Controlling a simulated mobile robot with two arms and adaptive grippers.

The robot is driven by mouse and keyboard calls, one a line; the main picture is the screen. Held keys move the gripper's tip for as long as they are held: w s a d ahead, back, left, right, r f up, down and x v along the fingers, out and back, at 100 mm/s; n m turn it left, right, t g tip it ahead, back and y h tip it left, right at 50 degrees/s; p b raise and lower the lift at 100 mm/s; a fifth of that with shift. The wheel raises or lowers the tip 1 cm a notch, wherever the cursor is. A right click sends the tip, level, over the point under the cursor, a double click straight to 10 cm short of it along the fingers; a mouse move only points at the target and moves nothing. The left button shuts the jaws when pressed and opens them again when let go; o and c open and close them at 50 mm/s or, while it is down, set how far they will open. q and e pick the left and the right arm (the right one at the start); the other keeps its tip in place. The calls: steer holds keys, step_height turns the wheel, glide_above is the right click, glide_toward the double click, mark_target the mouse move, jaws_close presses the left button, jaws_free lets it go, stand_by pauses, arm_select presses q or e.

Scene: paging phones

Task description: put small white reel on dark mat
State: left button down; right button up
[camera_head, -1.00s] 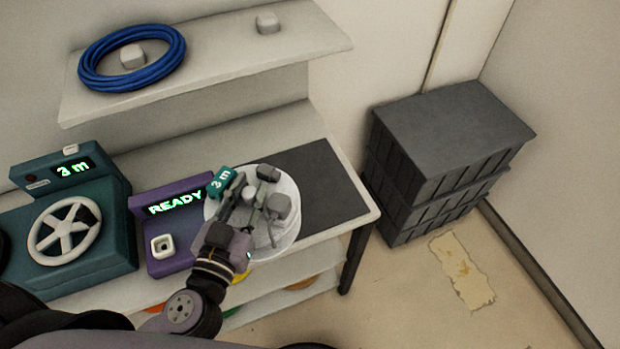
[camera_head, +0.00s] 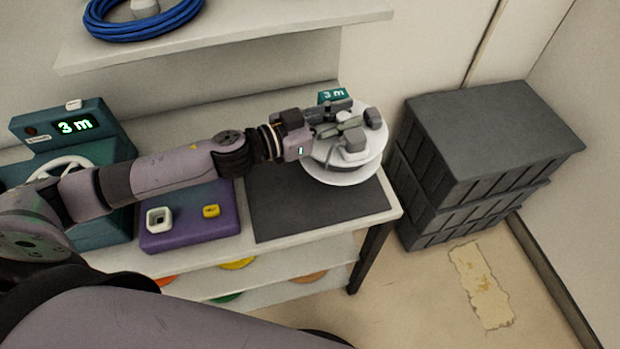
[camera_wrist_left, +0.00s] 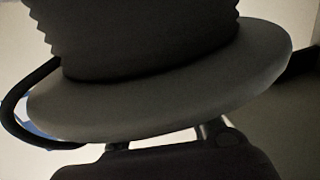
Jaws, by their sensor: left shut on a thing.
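The small white reel (camera_head: 343,176) is in my left gripper (camera_head: 353,132), which is shut on it. In the head view the reel hangs over the right part of the dark mat (camera_head: 290,216) and hides its far right corner. I cannot tell how high it is above the mat. A teal tag reading "3 m" (camera_head: 332,96) shows at the reel's far side. In the left wrist view the reel's flange (camera_wrist_left: 180,100) fills the middle, dark and close, with a dark cable at its left edge. My right gripper does not show.
Left of the mat stands a purple device (camera_head: 190,225) with a white socket and a yellow button. A teal machine reading "3 m" (camera_head: 80,127) is farther left. A shelf with a blue cable coil (camera_head: 145,28) hangs above. Dark stacked crates (camera_head: 490,130) stand right of the table.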

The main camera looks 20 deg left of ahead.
mark_target(336, 140)
arm_select(q)
steer(key=shift+w+a+r, duration=0.35)
steer(key=shift+w+a, duration=0.2)
steer(key=shift+w, duration=0.15)
steer(key=shift+w+f+b, duration=0.1)
steer(key=shift+f+b, duration=0.2)
steer(key=shift+b, duration=0.05)
step_height(336, 140, down, 6)
steer(key=shift+r+b, duration=0.25)
steer(key=shift+b, duration=0.45)
step_height(336, 140, down, 4)
steer(key=shift+r+b, duration=0.15)
steer(key=shift+b, duration=0.4)
steer(key=shift+a, duration=0.1)
steer(key=c, duration=1.4)
jaws_free()
steer(key=shift+f, duration=0.2)
steer(key=shift+o, duration=0.2)
